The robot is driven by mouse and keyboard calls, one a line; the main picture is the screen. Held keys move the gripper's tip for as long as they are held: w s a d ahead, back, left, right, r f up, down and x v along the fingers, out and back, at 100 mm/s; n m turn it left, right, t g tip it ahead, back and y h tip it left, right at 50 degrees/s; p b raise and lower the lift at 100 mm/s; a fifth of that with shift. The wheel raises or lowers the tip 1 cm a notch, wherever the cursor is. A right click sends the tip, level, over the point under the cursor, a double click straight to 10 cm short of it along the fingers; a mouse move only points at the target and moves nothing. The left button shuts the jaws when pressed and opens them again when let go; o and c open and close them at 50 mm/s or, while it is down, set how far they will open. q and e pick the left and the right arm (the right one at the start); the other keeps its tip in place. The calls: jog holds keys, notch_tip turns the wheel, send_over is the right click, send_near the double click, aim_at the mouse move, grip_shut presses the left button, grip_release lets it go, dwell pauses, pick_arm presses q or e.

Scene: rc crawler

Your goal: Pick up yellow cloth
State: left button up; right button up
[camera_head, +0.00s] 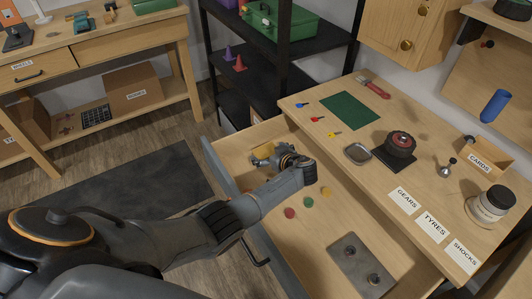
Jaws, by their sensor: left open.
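A small yellow piece that looks like the yellow cloth (263,151) lies in the open drawer (236,148), near its far left end. My left gripper (279,158) reaches over the drawer from the lower left. It is open, just to the right of the yellow piece, and partly covers it. I cannot tell whether the fingers touch it. My right gripper is not in view.
Red, green and yellow round pieces (308,202) and a grey metal plate (344,252) lie in the drawer. The worktop beside it holds a green mat (350,110), a tyre (400,144), a small tray (358,153) and label cards (433,226).

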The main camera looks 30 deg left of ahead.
pick_arm(q)
jog(key=c, duration=1)
jog(key=shift+r, duration=0.1)
